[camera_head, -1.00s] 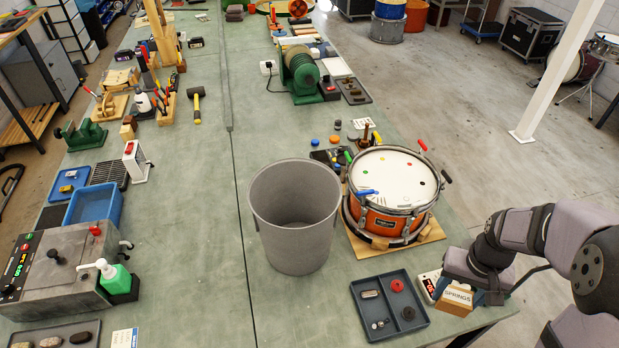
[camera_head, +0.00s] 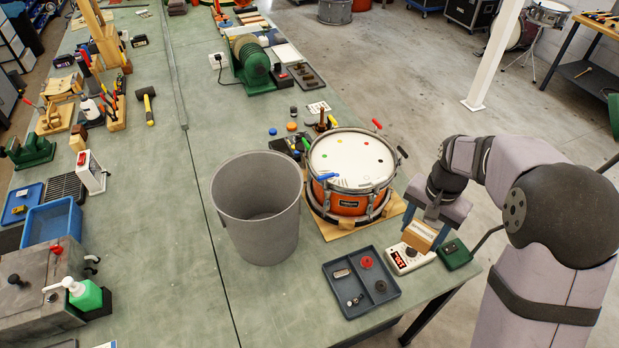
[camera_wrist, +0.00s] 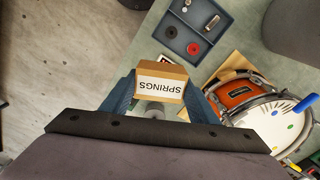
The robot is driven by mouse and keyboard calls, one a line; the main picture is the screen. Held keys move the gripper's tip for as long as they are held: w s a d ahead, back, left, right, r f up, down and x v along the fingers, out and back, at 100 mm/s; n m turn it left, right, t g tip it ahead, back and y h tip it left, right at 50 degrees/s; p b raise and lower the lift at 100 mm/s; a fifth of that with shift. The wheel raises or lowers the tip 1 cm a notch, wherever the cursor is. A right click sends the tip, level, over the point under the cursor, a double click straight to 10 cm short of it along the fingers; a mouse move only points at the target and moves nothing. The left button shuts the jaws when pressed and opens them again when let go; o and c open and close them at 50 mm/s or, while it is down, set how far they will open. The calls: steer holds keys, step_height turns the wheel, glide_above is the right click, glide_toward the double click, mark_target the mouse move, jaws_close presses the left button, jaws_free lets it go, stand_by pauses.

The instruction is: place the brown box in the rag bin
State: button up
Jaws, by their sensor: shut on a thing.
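The brown box (camera_head: 421,235) is small, with a white label reading SPRINGS in the wrist view (camera_wrist: 162,82). My gripper (camera_head: 424,228) is shut on it, with one blue-grey finger on each side. The box appears held above the right front part of the bench, by the white meter. The rag bin (camera_head: 257,208) is a round, grey, open-topped bin standing upright on the bench, left of the drum and my gripper. The part of its inside that shows looks empty. A grey round part at the top right of the wrist view (camera_wrist: 295,30) appears to be the bin.
The orange snare drum (camera_head: 352,170) on a wooden board stands between the bin and my gripper. A dark parts tray (camera_head: 361,282) lies in front of the drum. The white meter (camera_head: 409,257) and a green device (camera_head: 455,253) are near the bench edge.

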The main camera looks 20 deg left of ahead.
steer(key=s+a+r+m+b, duration=0.1)
steer(key=a+m, duration=0.6)
steer(key=a, duration=1)
steer(key=s+a+r+m+b, duration=0.2)
steer(key=a+r+m, duration=0.3)
steer(key=a, duration=1.2)
steer(key=m+b, duration=0.1)
steer(key=m, duration=0.1)
steer(key=shift+s+a+m+b, duration=0.15)
steer(key=shift+a+m+b, duration=0.15)
steer(key=shift+a+b, duration=0.05)
steer(key=shift+s, duration=0.1)
step_height(320, 180, down, 6)
steer(key=a+m+b, duration=0.1)
steer(key=a+m, duration=0.1)
steer(key=m, duration=0.1)
steer(key=shift+s+a+f+b, duration=0.2)
steer(key=shift+s+a+b, duration=0.1)
steer(key=shift+f+m, duration=0.15)
steer(key=shift+m, duration=0.15)
